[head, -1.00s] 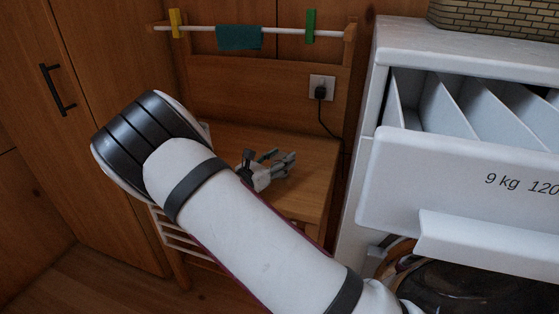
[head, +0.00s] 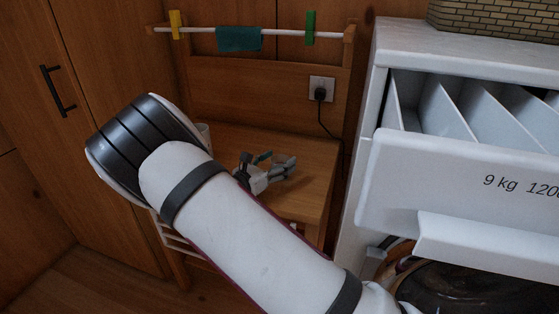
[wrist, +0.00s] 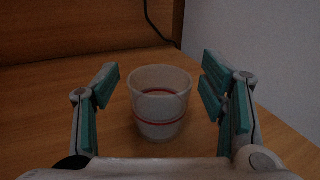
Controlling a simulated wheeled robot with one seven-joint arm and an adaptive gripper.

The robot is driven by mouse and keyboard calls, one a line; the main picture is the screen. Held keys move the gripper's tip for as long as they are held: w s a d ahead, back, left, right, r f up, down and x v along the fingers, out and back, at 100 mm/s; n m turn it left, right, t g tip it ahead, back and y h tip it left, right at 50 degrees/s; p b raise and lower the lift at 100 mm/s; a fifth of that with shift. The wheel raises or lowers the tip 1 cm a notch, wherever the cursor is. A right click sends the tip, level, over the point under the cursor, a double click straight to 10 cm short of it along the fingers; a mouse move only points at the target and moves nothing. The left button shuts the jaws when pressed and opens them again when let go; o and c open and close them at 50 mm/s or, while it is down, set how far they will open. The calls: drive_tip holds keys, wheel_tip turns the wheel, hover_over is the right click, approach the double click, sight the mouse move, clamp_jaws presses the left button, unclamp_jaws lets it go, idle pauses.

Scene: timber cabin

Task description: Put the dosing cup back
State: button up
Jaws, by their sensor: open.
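The dosing cup (wrist: 160,108) is a translucent white cup with a red line around it. It stands upright on the wooden bench top in the wrist view. My gripper (wrist: 160,88) is open, with one teal-padded finger on each side of the cup and gaps showing between pads and cup. In the head view my gripper (head: 280,168) is low over the wooden bench (head: 318,165), and I cannot make out the cup there. The washing machine's drawer (head: 455,185) is pulled out at the right, showing several compartments between pale dividers.
A drying rail (head: 285,31) with a teal cloth (head: 239,38) and pegs runs above the bench. A socket (head: 321,88) with a plugged cable is on the back panel. A whitish object (head: 204,131) shows partly behind my arm. A woven basket (head: 500,17) sits on the machine.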

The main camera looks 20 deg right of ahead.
drive_tip(key=v, duration=1.1)
drive_tip(key=shift+p, duration=0.4)
